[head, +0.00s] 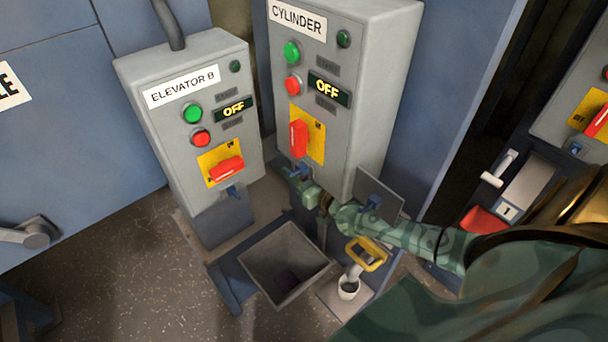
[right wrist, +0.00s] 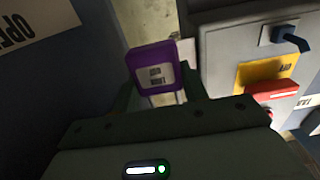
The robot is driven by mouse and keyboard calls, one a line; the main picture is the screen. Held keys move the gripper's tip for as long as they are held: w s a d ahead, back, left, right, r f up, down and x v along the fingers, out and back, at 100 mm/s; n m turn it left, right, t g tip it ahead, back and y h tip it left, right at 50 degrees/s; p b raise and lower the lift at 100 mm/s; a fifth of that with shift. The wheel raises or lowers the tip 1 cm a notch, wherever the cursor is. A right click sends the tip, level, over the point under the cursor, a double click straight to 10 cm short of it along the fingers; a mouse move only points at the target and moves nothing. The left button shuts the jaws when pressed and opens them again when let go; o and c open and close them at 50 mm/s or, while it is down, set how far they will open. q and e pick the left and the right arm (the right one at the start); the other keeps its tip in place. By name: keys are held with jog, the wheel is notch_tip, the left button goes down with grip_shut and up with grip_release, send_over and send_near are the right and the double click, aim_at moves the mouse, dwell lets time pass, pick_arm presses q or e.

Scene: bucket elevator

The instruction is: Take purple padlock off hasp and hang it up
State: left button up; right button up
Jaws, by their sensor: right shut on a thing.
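The purple padlock (right wrist: 151,64) is between the fingers of my right gripper in the right wrist view, its pale label facing the camera. My right gripper (head: 304,188) is shut on it, just below the CYLINDER box (head: 376,70). The padlock is not clear in the head view. A blue hasp (head: 298,171) under the CYLINDER box's red handle (head: 299,138) is close to the fingertips; I cannot tell if the shackle touches it. Another blue hasp (head: 234,191) is on the ELEVATOR B box (head: 140,78). My left gripper is not in view.
An open grey bin (head: 262,247) stands on the floor below the gripper, with a dark purplish patch inside. A yellow handle (head: 368,253) stands at a white cup (head: 349,290) to its right. A third box (head: 568,125) and a red tray (head: 482,220) are at right.

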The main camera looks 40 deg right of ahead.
jog(key=shift+w+a+f+b, duration=0.1)
jog(key=shift+w+f+b, duration=0.1)
jog(key=shift+w+b, duration=0.55)
jog(key=shift+w+a+f+b, duration=0.1)
jog(key=shift+w+f+b, duration=0.2)
jog(key=shift+w, duration=0.8)
jog(key=shift+w+a+f+b, duration=0.15)
jog(key=shift+w+b, duration=0.4)
jog(key=shift+w, duration=0.4)
jog(key=shift+d, duration=0.1)
jog(key=o, duration=1.2)
